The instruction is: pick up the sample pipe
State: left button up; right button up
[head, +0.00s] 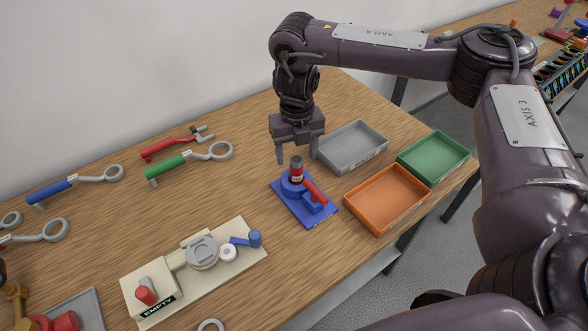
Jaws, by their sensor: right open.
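The sample pipe (296,169) looks like a short upright cylinder, dark grey at the top with a red band and a small white label. It stands in a blue holder (291,205) with a red handle on a flat blue base. My right gripper (297,153) points down over the pipe, its fingers apart and empty. The fingertips are near the height of the pipe's top in the picture; I cannot tell the exact gap. My left gripper is not in view.
Grey (353,148), green (434,157) and orange (387,199) trays sit right of the holder. A beige valve board (194,272) marked EMPTY lies in front. Red (171,147), green (187,162) and blue (75,184) handled tools lie left. Bare table lies between.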

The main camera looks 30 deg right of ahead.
aim_at(297, 159)
notch_tip(297, 159, down, 3)
jog(key=shift+s+f, duration=0.1)
jog(key=shift+f, duration=0.05)
notch_tip(297, 159, down, 2)
jog(key=shift+f+p, duration=0.15)
jog(key=shift+p, duration=0.3)
jog(key=c, duration=0.9)
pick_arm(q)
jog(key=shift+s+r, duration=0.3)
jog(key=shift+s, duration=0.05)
pick_arm(e)
jog(key=c, duration=0.3)
jog(key=shift+w, duration=0.2)
jog(key=shift+c, duration=0.2)
